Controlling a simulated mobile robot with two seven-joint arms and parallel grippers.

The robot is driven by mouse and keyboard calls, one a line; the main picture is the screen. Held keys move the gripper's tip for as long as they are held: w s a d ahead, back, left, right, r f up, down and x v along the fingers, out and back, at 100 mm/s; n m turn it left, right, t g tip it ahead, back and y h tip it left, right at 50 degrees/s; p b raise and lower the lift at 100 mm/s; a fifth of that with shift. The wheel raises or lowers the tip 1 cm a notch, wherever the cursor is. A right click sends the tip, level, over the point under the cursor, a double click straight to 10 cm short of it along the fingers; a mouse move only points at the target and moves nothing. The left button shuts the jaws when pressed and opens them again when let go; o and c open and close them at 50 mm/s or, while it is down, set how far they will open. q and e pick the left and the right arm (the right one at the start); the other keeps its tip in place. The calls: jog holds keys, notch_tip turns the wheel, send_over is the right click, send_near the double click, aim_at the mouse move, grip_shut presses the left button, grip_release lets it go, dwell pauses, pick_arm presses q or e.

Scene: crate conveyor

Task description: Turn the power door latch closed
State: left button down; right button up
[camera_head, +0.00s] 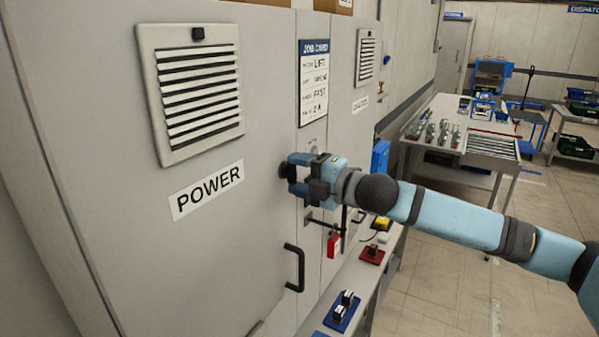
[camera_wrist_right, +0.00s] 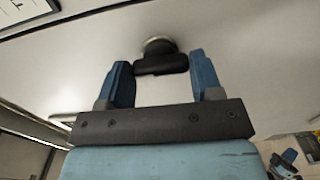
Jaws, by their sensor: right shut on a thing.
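The grey power door (camera_head: 110,120) carries a POWER label (camera_head: 207,189) and stands flush in the cabinet front. Its black latch (camera_head: 283,171) sits near the door's right edge, mostly hidden by my gripper in the head view. My right gripper (camera_head: 292,174) reaches in from the right and is shut on the latch. In the right wrist view the latch (camera_wrist_right: 161,63) shows as a dark bar on a round base, lying crosswise between the two blue fingers. My left gripper is in neither view.
A black door handle (camera_head: 294,268) juts out below the latch. A red padlock (camera_head: 333,244) hangs to its right. A ledge below holds a blue-based switch block (camera_head: 342,310) and a red one (camera_head: 372,253). A metal table (camera_head: 488,150) stands behind my right arm.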

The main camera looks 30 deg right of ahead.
dwell(0.3)
jog(key=o, duration=0.9)
jog(key=b+v, duration=1.2)
jog(key=v, duration=0.1)
jog(key=shift+s+f, duration=0.1)
jog(key=shift+s, duration=0.25)
jog(key=shift+d, duration=0.1)
